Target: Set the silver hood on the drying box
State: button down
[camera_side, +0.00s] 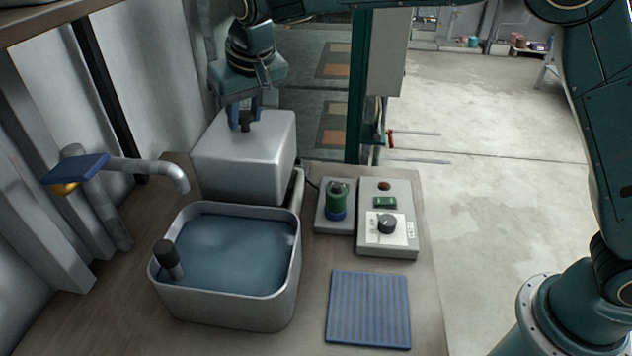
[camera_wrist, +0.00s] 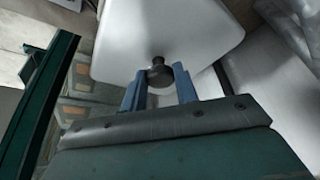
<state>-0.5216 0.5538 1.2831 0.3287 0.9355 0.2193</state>
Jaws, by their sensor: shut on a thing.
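The silver hood (camera_side: 245,160) is a smooth, box-shaped cover with a dark knob on top. It is at the back of the bench, behind the water basin, and fills the top of the wrist view (camera_wrist: 200,28). My gripper (camera_side: 246,118) points down from above, its blue fingers shut on the knob; they also flank the knob in the wrist view (camera_wrist: 159,82). A grey rim, which looks like the drying box (camera_side: 298,190), shows at the hood's lower right. The hood hides most of it. I cannot tell whether the hood rests on it or hangs just above.
The water-filled basin (camera_side: 164,302) stands in front, with a dark-capped post at its left. A pipe spout (camera_side: 150,166) with a blue lever reaches in from the left.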

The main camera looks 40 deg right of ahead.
jog(key=shift+f, duration=1.8)
jog(key=c, duration=1)
grip_release()
